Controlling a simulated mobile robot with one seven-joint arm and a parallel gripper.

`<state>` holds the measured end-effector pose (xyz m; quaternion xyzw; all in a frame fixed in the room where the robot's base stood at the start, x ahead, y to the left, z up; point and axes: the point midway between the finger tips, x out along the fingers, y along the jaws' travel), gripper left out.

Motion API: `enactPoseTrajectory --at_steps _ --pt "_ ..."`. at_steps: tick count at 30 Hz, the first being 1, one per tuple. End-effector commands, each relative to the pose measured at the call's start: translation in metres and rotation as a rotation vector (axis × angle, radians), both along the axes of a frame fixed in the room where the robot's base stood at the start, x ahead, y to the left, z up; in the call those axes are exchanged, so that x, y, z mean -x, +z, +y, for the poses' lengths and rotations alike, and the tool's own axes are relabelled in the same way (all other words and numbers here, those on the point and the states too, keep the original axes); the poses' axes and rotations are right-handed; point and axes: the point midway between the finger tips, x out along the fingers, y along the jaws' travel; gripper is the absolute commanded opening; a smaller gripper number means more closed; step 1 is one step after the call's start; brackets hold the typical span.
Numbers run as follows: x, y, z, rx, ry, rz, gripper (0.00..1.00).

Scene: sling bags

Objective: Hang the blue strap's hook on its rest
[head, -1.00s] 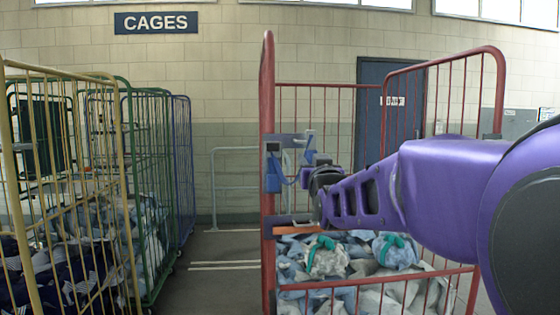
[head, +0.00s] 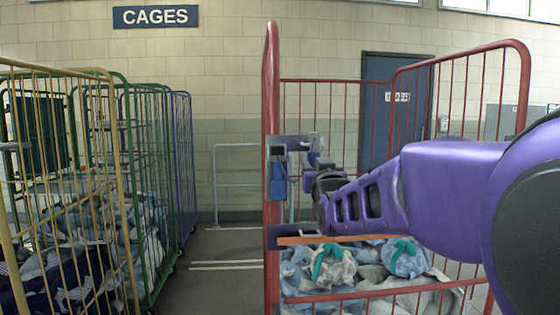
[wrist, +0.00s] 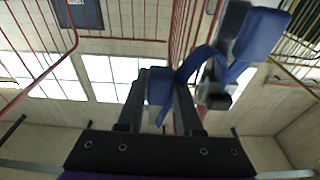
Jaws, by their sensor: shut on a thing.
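In the head view a blue strap piece (head: 277,188) hangs at the red cage's left front post, under a grey bracket (head: 290,142) that may be the rest. My gripper (head: 322,176) is just right of it, seen from behind, its fingertips small and partly hidden. In the wrist view my gripper (wrist: 160,85) is shut on a blue piece of the strap, between the two dark fingers. The blue strap (wrist: 203,58) runs from there up and right to a larger blue block (wrist: 262,35), beside a dark grey fitting (wrist: 216,88). The hook's shape cannot be told.
The red cage (head: 272,80) holds grey-blue bags, some with teal ties (head: 331,264). An orange bar (head: 330,239) crosses its front below my arm. Yellow (head: 112,150) and green cages stand at left. Floor (head: 225,260) is clear between the cages.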

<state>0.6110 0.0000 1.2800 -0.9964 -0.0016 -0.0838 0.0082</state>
Motion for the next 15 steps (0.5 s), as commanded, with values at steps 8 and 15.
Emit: enactPoseTrajectory --at_steps 8,15 --pt "-0.0049 -0.0150 0.0004 0.000 0.000 0.003 0.00" --pt "-0.0050 -0.0144 0.0004 0.000 0.000 0.003 0.36"
